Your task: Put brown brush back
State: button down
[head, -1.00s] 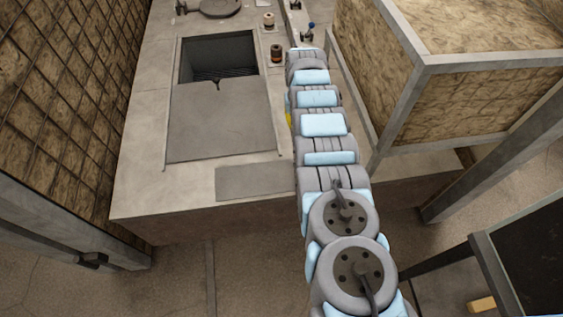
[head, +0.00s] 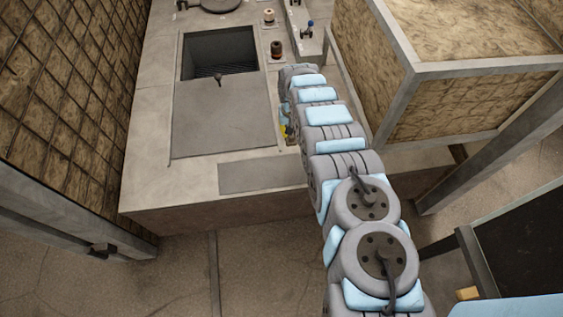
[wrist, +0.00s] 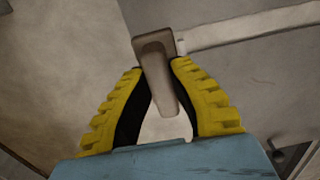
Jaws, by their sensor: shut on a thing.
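My gripper (wrist: 157,72) has yellow ribbed fingers with black inner pads, shut on a brown-grey, narrow piece that I take to be the brown brush (wrist: 153,48). Its wider squared end shows beyond the fingertips, and its narrower part runs back between the fingers. I cannot make out bristles. In the head view my gripper (head: 285,131) is mostly hidden under my arm; only a bit of yellow shows at the arm's left edge, over the right side of the counter. The brush is hidden there.
The counter (head: 153,130) has a rectangular opening (head: 219,55) with a flat grey plate (head: 220,120) in front. Brown spool-shaped pieces (head: 276,50) stand right of the opening. A framed, rough-walled box (head: 395,75) stands close on my arm's right. A gridded wall (head: 60,90) bounds the left.

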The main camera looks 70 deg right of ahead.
jog(key=shift+s+a+f, duration=0.1)
jog(key=shift+s+a, duration=0.1)
jog(key=shift+a, duration=0.2)
jog(key=shift+w+a+f, duration=0.1)
jog(key=shift+a+f, duration=0.1)
jog(key=shift+a, duration=0.25)
jog(key=shift+w+a+f, duration=0.1)
jog(key=shift+a+f, duration=0.1)
jog(key=shift+a, duration=0.25)
jog(key=a+f, duration=0.2)
jog(key=f, duration=0.1)
jog(key=a+f+b, duration=0.1)
jog(key=a+f, duration=0.2)
jog(key=shift+a+f, duration=0.25)
jog(key=shift+f, duration=0.05)
jog(key=shift+f+b, duration=0.55)
jog(key=shift+f, duration=0.8)
jog(key=shift+f, duration=0.1)
jog(key=c, duration=1.1)
grip_release()
jog(key=shift+d, duration=0.1)
jog(key=shift+r+p, duration=1.65)
jog(key=shift+r, duration=4.5)
